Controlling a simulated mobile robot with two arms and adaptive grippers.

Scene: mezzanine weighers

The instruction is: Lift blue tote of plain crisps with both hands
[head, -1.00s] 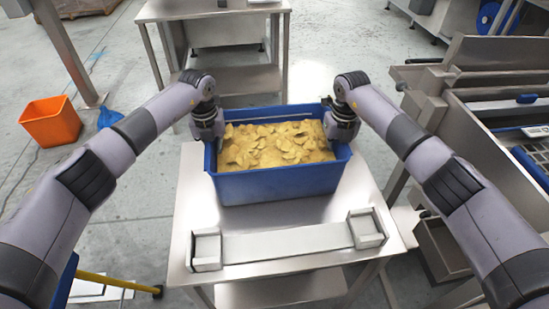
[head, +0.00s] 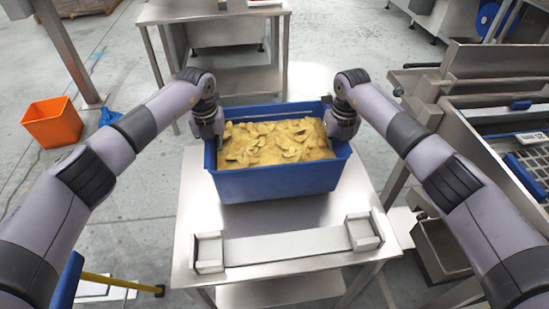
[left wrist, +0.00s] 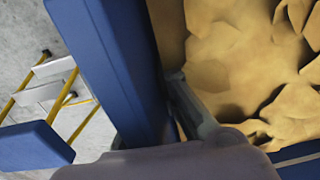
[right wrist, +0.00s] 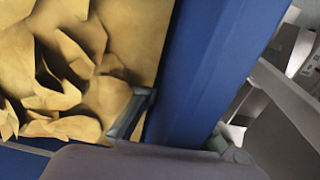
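The blue tote (head: 278,184), filled with plain crisps (head: 272,143), is level over the steel table (head: 195,220). I cannot clearly see how much gap is under it. My left gripper (head: 208,135) is shut on the tote's left wall. In the left wrist view one finger is inside against the blue wall (left wrist: 115,60), and the outer finger is mostly hidden. My right gripper (head: 342,130) is shut on the right wall. In the right wrist view one finger is inside by the crisps (right wrist: 60,70) and one outside the wall (right wrist: 205,65).
A pale bar with raised end blocks (head: 288,246) lies along the table's front. Steel machinery (head: 480,100) stands close on the right. Another steel table (head: 240,80) is behind. An orange bin (head: 52,124) and a yellow-handled item (head: 125,283) are on the left floor.

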